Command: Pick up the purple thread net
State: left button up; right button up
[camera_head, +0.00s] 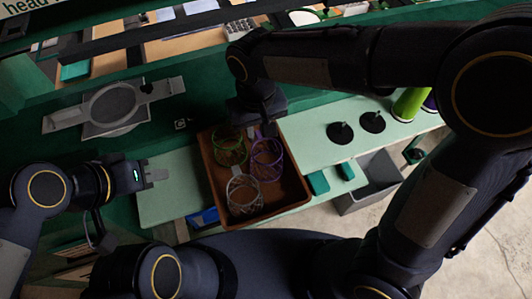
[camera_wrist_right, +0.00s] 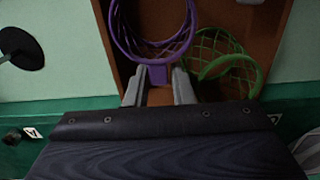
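The purple thread net (camera_head: 267,162) lies in a brown box (camera_head: 287,192), beside a green net (camera_head: 230,150) and a white net (camera_head: 244,196). In the right wrist view the purple net (camera_wrist_right: 152,52) has its small purple tab towards me. My right gripper (camera_wrist_right: 158,80) is open, with one finger on each side of that tab. The fingers look apart from the tab; I cannot tell whether either touches it. In the head view the right arm's end hides the box's far edge. My left gripper (camera_head: 157,175) is left of the box, and its fingers are too small to read.
The box stands on a pale green shelf (camera_head: 165,205). Two black discs with posts (camera_head: 340,133) and a green spool (camera_head: 409,104) stand to the right. A grey bin (camera_head: 372,185) is below the shelf. A grey round fixture (camera_head: 112,104) is at the upper left.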

jog(key=shift+f, duration=1.25)
grip_shut()
notch_tip(320, 180, up, 10)
jog(key=shift+r, duration=0.1)
